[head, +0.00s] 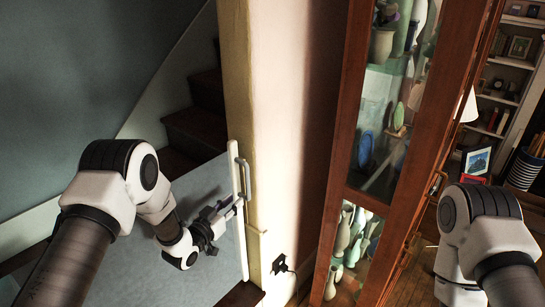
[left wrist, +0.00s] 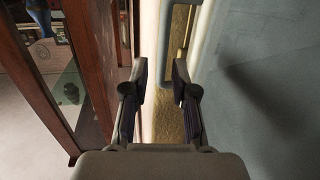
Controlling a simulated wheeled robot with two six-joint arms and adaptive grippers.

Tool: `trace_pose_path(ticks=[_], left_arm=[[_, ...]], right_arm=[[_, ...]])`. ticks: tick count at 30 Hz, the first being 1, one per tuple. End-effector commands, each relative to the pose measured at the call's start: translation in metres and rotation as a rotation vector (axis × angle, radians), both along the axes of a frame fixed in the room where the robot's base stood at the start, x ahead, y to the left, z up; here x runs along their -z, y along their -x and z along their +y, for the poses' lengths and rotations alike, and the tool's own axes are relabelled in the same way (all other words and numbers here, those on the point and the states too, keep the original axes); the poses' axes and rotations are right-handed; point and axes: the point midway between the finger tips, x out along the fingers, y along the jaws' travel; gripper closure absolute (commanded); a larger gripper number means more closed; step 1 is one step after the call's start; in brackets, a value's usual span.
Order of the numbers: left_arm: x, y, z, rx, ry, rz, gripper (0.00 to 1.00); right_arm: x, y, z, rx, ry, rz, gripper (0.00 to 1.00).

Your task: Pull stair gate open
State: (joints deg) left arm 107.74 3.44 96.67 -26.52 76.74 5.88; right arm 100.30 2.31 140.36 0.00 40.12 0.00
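The stair gate (head: 205,190) is a pale grey panel with a white edge post, standing across the foot of the stairs. Its grey bar handle (head: 247,178) is on the post's right side. My left gripper (head: 233,207) is at the gate's free edge, close to the handle's lower end. In the left wrist view the left gripper (left wrist: 160,78) has its fingers apart, and the handle (left wrist: 164,40) runs down toward the gap between them. I cannot tell whether they touch it. The gate panel (left wrist: 265,100) fills the right side there. My right gripper is out of sight.
A wood-framed glass cabinet (head: 345,110) with vases stands right of the pale wall (head: 285,130). Dark stairs (head: 195,125) rise behind the gate. A wall socket with a plug (head: 280,265) is low on the wall. Bookshelves (head: 505,75) stand at the far right.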

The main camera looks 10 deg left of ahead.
Motion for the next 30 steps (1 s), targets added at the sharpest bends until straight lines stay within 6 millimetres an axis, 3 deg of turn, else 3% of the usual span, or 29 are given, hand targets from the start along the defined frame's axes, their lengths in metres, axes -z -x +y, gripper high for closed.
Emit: trace_pose_path(ticks=[3, 5, 18, 27, 29, 30], left_arm=[[-0.032, -0.015, 0.002, -0.001, -0.002, -0.056, 0.73], [-0.036, -0.019, 0.001, -0.002, -0.003, -0.062, 0.73], [-0.034, -0.082, -0.025, -0.003, -0.003, -0.058, 0.73], [-0.033, -0.088, -0.027, -0.004, -0.003, -0.056, 0.73], [-0.033, -0.088, -0.027, -0.004, -0.003, -0.056, 0.95], [-0.033, -0.088, -0.027, -0.004, -0.003, -0.056, 1.00]], right_arm=[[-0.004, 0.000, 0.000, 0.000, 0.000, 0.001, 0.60], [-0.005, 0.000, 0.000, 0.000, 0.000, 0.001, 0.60], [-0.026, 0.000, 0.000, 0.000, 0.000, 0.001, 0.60], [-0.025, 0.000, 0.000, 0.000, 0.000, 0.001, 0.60], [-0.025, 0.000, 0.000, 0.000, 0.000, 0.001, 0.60], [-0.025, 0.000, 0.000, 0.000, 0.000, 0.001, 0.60]])
